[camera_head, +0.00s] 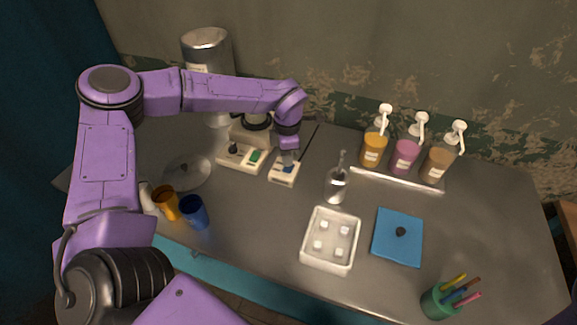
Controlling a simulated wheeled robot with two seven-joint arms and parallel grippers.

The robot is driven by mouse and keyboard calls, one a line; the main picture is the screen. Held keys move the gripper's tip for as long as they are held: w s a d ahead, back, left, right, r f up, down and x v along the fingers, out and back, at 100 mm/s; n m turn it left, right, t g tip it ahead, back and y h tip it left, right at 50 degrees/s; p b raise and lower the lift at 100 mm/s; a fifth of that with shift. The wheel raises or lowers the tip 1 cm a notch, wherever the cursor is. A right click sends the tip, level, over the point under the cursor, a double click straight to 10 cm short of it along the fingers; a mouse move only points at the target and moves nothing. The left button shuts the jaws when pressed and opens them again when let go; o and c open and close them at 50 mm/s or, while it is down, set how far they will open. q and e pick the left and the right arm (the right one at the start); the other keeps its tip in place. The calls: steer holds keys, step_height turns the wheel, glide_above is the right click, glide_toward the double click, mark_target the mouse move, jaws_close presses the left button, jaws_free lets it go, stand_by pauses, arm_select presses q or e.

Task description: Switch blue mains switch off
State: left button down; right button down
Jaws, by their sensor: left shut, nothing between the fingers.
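The blue mains switch (288,169) sits on a small cream box on the metal table, right of the cream machine base. My left arm reaches in from the left, and its purple wrist hangs over this box. My left gripper (287,160) points down at the switch, shut and empty, its tips at or just above the blue rocker. I cannot tell whether it touches, and the wrist and fingers hide part of the switch, so its position is unclear. My right gripper is not in view.
A white tray (331,267), blue mat (384,250), pump bottles (405,155), pen cup (437,303) and blue cup (194,212) stand around.

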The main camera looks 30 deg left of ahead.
mark_target(287, 169)
arm_select(q)
steer(key=shift+f+b, duration=0.7)
steer(key=shift+f, duration=0.5)
stand_by(0.4)
steer(key=shift+s, duration=0.1)
step_height(287, 169, up, 7)
steer(key=p, duration=0.6)
steer(key=shift+r+p, duration=0.1)
steer(key=shift+p, duration=0.25)
